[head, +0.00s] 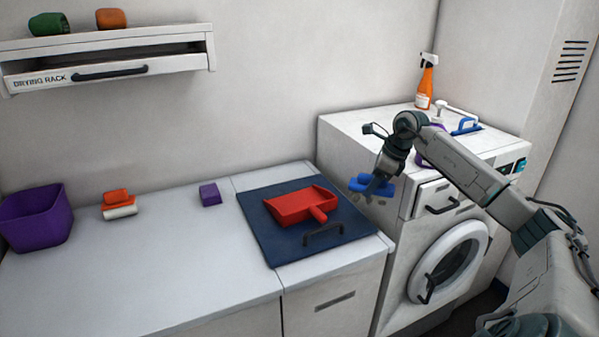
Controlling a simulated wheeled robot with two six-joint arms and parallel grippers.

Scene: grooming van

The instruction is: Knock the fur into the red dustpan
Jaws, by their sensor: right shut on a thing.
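The red dustpan (297,207) lies on a dark blue mat (262,222) on the right part of the counter, its handle toward the lower right. My right gripper (380,187) is shut on a blue tool (364,184), perhaps a brush. It holds the tool in the air to the right of the dustpan, apart from it and in front of the white washer. I cannot make out any fur, either in the pan or on the tool. My left gripper is not in view.
A purple bin (37,217), an orange-and-white brush (118,204) and a purple block (210,194) stand on the counter. A black handle (323,235) rises at the mat's front. The washer (365,138) bears an orange spray bottle (427,84). The counter's left front is clear.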

